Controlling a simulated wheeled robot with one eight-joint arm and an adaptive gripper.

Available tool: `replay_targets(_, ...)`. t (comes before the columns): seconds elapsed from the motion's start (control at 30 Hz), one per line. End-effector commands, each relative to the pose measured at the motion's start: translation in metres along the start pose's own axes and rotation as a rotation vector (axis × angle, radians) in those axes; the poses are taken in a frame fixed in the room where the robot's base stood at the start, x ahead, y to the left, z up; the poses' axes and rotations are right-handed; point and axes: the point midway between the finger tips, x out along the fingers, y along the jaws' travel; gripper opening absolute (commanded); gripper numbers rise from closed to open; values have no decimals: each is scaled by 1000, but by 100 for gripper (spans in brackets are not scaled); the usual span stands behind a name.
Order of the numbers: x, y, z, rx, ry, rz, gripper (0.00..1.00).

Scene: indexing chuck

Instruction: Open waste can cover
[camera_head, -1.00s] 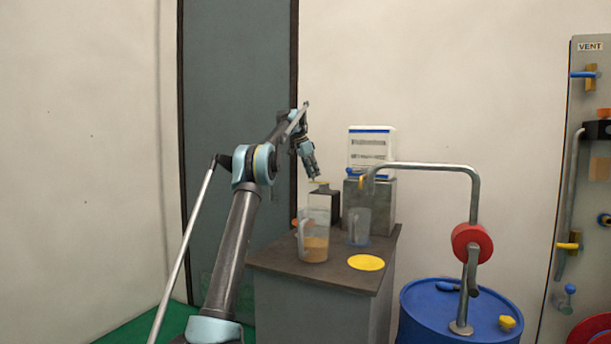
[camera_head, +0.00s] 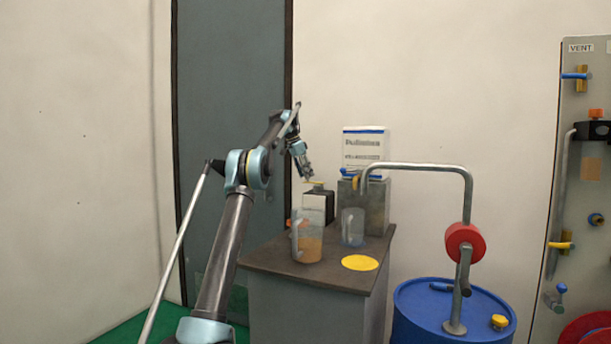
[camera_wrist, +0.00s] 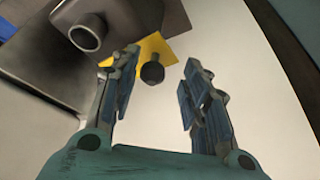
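The waste can appears to be the small dark can with a pale front label (camera_head: 316,206) at the back of the grey cabinet. A yellow piece on its top, seemingly the cover (camera_head: 315,185), sits just below my gripper (camera_head: 309,178). In the wrist view the yellow piece (camera_wrist: 157,45) shows beyond my gripper (camera_wrist: 161,68), with a dark round knob (camera_wrist: 152,73) in front of it. My fingers are spread, with the knob in the gap near their tips and no visible contact. The cover's hinge and seating are not clear.
On the cabinet top (camera_head: 284,262) stand a jug of orange liquid (camera_head: 309,247), a clear beaker (camera_head: 352,228) and a yellow disc (camera_head: 360,263). A grey block with a white container (camera_head: 364,147) is behind. A bent pipe (camera_head: 430,167) rises from a blue drum (camera_head: 425,311).

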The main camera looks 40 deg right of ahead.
Motion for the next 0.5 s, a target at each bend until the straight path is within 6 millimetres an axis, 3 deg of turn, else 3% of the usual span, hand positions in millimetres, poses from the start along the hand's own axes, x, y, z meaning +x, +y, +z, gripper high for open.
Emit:
replay_targets(0.23, -2, 1, -2, 2, 1, 3, 42)
replay_targets(0.5, -20, -2, -1, 2, 0, 2, 42)
